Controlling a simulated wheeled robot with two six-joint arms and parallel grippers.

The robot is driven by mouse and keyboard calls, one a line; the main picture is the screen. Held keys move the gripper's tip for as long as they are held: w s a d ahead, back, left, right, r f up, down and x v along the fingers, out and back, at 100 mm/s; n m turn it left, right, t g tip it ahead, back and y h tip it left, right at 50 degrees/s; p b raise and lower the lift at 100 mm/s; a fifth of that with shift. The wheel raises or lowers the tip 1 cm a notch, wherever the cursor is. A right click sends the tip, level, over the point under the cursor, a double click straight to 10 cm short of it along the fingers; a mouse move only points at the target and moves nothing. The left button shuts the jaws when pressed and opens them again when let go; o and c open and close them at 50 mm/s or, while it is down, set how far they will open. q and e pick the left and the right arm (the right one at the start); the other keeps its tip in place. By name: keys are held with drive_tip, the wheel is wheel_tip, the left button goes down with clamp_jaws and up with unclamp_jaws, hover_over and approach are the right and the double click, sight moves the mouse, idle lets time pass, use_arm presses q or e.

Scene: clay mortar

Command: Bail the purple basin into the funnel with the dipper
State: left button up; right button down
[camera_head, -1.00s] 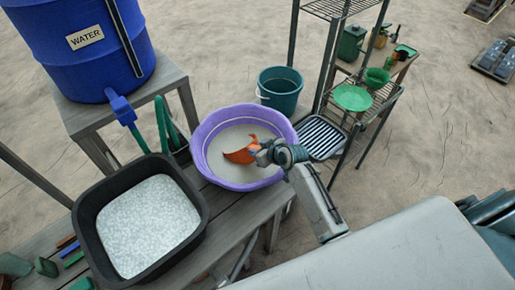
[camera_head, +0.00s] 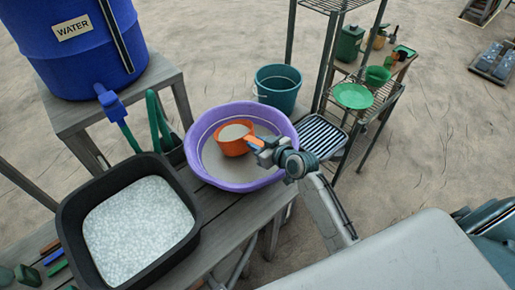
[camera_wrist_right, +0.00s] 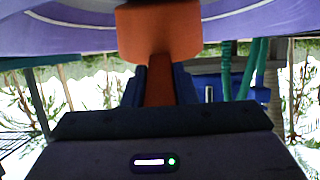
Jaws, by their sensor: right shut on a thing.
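The purple basin (camera_head: 238,184) sits on the grey bench and holds greyish liquid. The orange dipper (camera_head: 232,148) is level, mouth up, inside the basin's outline, with greyish contents near its rim. My right gripper (camera_head: 263,152) is shut on the dipper's handle at the basin's right side. In the right wrist view the dipper's cup (camera_wrist_right: 158,36) and handle run between the fingers (camera_wrist_right: 159,85), with the basin (camera_wrist_right: 60,30) behind. A green flared piece (camera_head: 378,75) and a green round dish (camera_head: 353,96) stand on the rack; I cannot tell which is the funnel. My left gripper is out of view.
A black tub (camera_head: 72,200) of white granules stands left of the basin. A blue water barrel (camera_head: 75,60) is behind it. A teal bucket (camera_head: 277,98) stands behind the basin, and a striped tray (camera_head: 318,138) lies to its right, near the metal rack (camera_head: 322,75).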

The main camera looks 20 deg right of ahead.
drive_tip(key=shift+s+d+r+t+b, duration=0.1)
drive_tip(key=shift+s+r+t+b, duration=0.2)
drive_tip(key=shift+r, duration=0.35)
drive_tip(key=shift+s+d+r+t+b, duration=0.1)
drive_tip(key=shift+r+t+b, duration=0.25)
drive_tip(key=shift+r, duration=0.25)
drive_tip(key=r+t+b, duration=0.1)
drive_tip(key=b, duration=0.2)
drive_tip(key=t+y+b, duration=0.1)
drive_tip(key=b, duration=0.2)
drive_tip(key=shift+s+d+r, duration=0.1)
drive_tip(key=shift+s+r, duration=0.25)
drive_tip(key=shift+r, duration=0.05)
drive_tip(key=shift+r+t+b, duration=0.2)
drive_tip(key=shift+t+b, duration=0.05)
drive_tip(key=shift+b, duration=0.3)
drive_tip(key=shift+s+r, duration=0.15)
drive_tip(key=shift+r, duration=0.2)
